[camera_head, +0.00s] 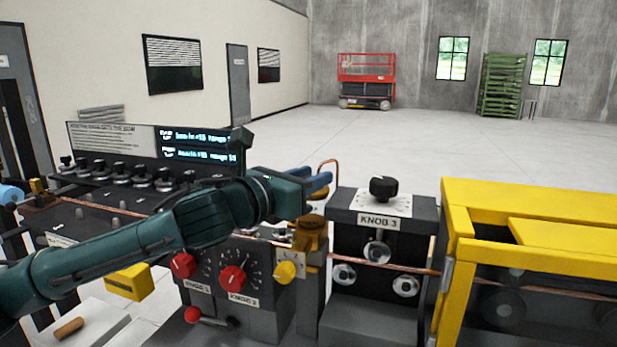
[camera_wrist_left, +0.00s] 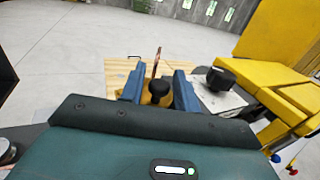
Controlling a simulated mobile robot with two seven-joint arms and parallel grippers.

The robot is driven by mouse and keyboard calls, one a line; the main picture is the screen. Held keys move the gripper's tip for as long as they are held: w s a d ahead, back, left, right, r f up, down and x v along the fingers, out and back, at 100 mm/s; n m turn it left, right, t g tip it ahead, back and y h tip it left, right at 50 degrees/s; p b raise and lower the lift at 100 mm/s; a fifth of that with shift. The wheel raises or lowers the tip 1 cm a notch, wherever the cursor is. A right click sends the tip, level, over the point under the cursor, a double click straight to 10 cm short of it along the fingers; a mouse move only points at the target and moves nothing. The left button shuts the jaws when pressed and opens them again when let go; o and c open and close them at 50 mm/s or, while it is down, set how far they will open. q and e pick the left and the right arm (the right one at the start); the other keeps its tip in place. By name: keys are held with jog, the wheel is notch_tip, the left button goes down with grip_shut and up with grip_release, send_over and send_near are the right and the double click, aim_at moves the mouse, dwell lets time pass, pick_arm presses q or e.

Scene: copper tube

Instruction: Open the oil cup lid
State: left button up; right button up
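The yellow oil cup (camera_head: 309,234) stands on the machine left of the KNOB 3 block, below my left gripper's fingers in the head view. My left gripper (camera_head: 322,183) reaches in from the left with its blue fingers pointing right. In the left wrist view, the left gripper (camera_wrist_left: 159,78) is open. A black round knob (camera_wrist_left: 160,88) sits between its fingers, with gaps on both sides and yellow parts of the cup behind it. The gripper hides the top of the cup in the head view, so I cannot tell how the lid stands. My right gripper is not in view.
A yellow frame (camera_head: 458,225) lies further right. Red knobs (camera_head: 233,278) and a yellow knob (camera_head: 285,271) are below my arm.

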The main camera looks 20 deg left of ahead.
pick_arm(q)
grip_shut()
